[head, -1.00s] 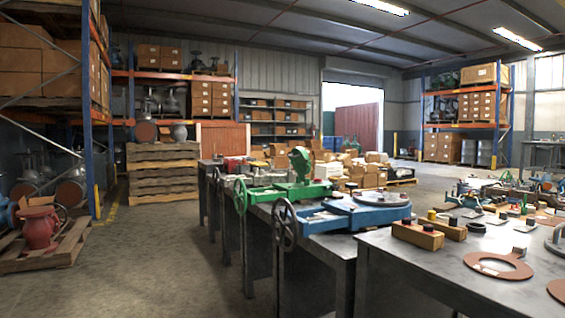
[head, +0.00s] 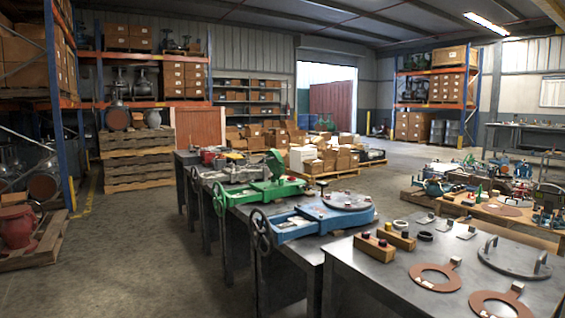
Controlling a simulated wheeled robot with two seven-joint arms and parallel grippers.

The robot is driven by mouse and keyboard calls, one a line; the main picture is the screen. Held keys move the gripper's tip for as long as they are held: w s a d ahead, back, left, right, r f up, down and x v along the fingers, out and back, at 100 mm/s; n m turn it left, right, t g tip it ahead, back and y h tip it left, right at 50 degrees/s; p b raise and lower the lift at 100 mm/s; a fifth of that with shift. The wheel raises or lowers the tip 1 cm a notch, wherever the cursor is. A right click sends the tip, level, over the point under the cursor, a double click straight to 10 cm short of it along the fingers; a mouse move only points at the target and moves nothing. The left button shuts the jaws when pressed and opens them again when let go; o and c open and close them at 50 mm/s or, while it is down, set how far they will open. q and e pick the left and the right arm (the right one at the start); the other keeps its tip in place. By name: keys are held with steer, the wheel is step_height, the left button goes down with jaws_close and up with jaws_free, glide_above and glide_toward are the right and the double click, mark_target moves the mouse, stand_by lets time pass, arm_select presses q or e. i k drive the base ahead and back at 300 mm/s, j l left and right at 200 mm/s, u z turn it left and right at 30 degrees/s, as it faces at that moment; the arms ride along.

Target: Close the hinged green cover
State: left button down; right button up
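A green hinged device (head: 258,193) lies on a dark metal table in the middle of the head view, behind a blue one. Its green cover (head: 275,164) appears to be the upright piece at its right end, standing raised and tilted. The hinge is too small to make out. A dark handwheel (head: 220,198) sits at the device's left end. Neither of my grippers is in view.
A blue device (head: 318,219) with a round grey plate stands on the nearer table. The nearest table (head: 375,285) holds brown rings (head: 435,277) and wooden blocks with knobs (head: 375,247). Open concrete floor (head: 140,250) lies left of the tables.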

mark_target(274, 162)
steer(key=i+j+z, duration=0.1)
steer(key=z, duration=0.25)
steer(key=j+z, duration=0.35)
steer(key=i+j+z, duration=0.1)
steer(key=j+z, duration=0.25)
steer(key=l, duration=0.1)
